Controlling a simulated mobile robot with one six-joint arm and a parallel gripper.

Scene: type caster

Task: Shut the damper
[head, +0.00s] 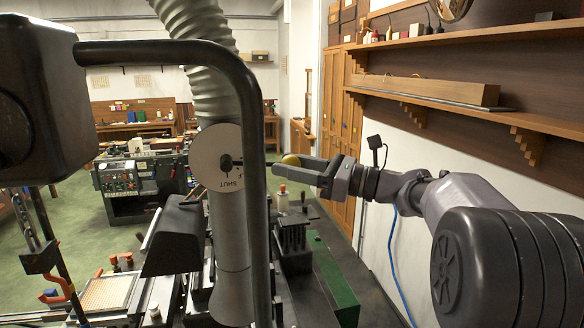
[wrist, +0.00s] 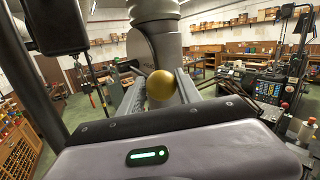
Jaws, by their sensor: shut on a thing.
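The damper is on a grey metal duct (head: 231,255) in the head view. A dark lever runs from the dial's hub (head: 226,162) to the right, roughly level, partly hidden behind a black pipe. A brass ball knob (head: 291,160) shows at the right, by the jaws. My gripper (head: 292,168) comes in from the right and is shut on the knob. In the wrist view the knob (wrist: 160,88) sits between the two fingers of my gripper (wrist: 160,90).
A bent black pipe frame (head: 257,200) stands in front of the duct, close to the lever. A ribbed hose (head: 200,45) rises above the dial. A dark machine hood (head: 176,238) is below left. A wall shelf (head: 470,110) lies behind my arm at the right.

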